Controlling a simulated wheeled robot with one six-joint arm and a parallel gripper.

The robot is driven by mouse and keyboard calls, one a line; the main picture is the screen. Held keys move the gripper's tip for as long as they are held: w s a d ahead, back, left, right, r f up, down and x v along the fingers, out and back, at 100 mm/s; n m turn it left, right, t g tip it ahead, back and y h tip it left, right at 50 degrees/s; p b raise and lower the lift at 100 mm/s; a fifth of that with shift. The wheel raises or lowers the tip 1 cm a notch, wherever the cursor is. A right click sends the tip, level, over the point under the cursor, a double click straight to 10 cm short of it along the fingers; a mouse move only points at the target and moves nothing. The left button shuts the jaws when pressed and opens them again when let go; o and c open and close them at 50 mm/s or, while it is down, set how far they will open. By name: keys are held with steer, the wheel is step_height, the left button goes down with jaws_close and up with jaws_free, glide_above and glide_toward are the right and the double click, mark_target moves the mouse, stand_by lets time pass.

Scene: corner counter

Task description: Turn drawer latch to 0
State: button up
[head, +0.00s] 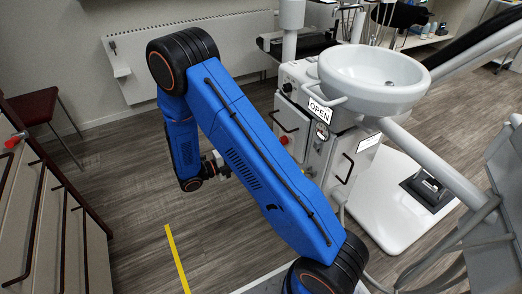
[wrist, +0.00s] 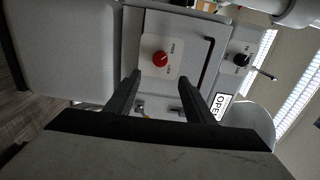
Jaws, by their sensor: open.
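The red round knob (wrist: 160,58), which looks like the drawer latch, sits on a pale labelled plate on a white drawer front beside a dark bar handle (wrist: 208,62). Its labels and exact turn are too small to read. In the head view the red knob (head: 284,140) shows just past the edge of my blue arm. My gripper (wrist: 160,79) is open and empty, its two dark fingers pointing at the drawer front with the knob beyond and between the tips, apart from them. In the head view my gripper (head: 221,167) is partly hidden behind my arm.
A black knob (wrist: 241,59) and an OPEN sign (wrist: 222,105) are on the same unit. A white basin (head: 374,75) tops it. A drawer cabinet (head: 45,225) with another red knob (head: 12,142) stands at the left. Floor between is clear, with a yellow strip (head: 177,258).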

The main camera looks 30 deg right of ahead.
steer(key=shift+s+a, duration=0.1)
steer(key=shift+a, duration=1.9)
